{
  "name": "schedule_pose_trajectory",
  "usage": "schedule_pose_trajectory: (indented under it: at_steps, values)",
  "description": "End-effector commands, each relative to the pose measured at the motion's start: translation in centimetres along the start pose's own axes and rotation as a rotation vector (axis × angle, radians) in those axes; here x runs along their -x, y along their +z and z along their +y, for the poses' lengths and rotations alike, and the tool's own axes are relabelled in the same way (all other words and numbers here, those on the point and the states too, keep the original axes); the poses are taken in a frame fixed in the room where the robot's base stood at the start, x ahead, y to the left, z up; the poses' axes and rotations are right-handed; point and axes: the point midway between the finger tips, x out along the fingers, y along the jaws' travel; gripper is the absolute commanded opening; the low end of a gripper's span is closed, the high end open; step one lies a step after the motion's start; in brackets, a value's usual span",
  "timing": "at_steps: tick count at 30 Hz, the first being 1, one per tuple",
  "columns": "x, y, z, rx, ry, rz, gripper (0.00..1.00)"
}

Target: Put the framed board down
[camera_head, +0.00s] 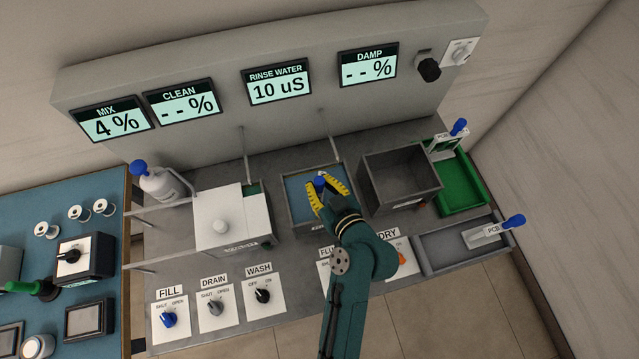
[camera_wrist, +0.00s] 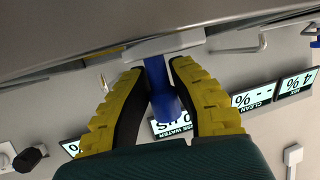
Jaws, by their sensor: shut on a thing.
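My gripper (camera_head: 328,194) is above the middle basin (camera_head: 290,207), which has a blue inside. Its yellow fingers are shut on the blue handle (camera_wrist: 157,84) of a framed board, seen between them in the wrist view. The framed board's pale top edge (camera_wrist: 165,46) crosses just beyond the fingertips. The rest of the board is hidden, so I cannot tell how deep it sits in the basin or whether it touches anything.
A lidded white-topped tank (camera_head: 232,222) stands left of the basin, and an open dark grey box (camera_head: 372,188) right of it. A green tray (camera_head: 477,176) and a grey tray (camera_head: 455,262) at the right each bear a blue-handled frame. Switch panels line the front.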

Motion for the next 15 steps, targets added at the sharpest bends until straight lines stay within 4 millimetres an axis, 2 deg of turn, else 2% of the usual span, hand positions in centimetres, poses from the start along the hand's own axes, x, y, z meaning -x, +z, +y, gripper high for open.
schedule_pose_trajectory:
  at_steps: [4,5,7,8,15]
  values:
    - [-0.16,0.34,0.02,0.000,0.000,0.001,0.00]
    - [-0.10,0.28,-0.01,0.000,0.000,-0.001,0.28]
    - [-0.09,0.26,-0.01,0.000,0.000,-0.001,0.42]
    - [-0.09,0.26,-0.01,-0.001,0.000,-0.001,0.45]
    - [-0.07,0.22,-0.01,-0.001,0.000,-0.001,0.45]
